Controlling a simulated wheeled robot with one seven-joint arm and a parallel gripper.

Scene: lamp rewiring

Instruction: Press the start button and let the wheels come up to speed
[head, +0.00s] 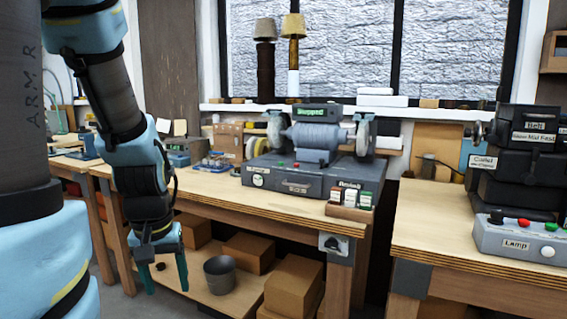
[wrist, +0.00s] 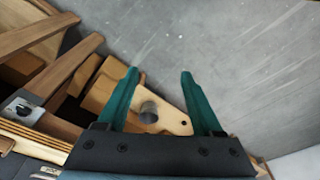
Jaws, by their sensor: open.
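A bench grinder (head: 316,143) with a wheel at each end stands on the middle bench. A green sign (head: 317,112) above it reads "Stopped". Its grey base (head: 300,186) carries a pale round button (head: 257,181) at the front left, small red and green spots on top, and labels too small to read surely. I cannot tell which button is the start button. My gripper (head: 167,287) hangs open and empty, fingers down, in front of the bench's left part, lower than its top and apart from the grinder. The wrist view shows its open fingers (wrist: 158,76) over floor and lower shelf.
A bucket (head: 219,274) and cartons are on the lower shelf. A "Lamp" control box (head: 517,242) stands on the right bench.

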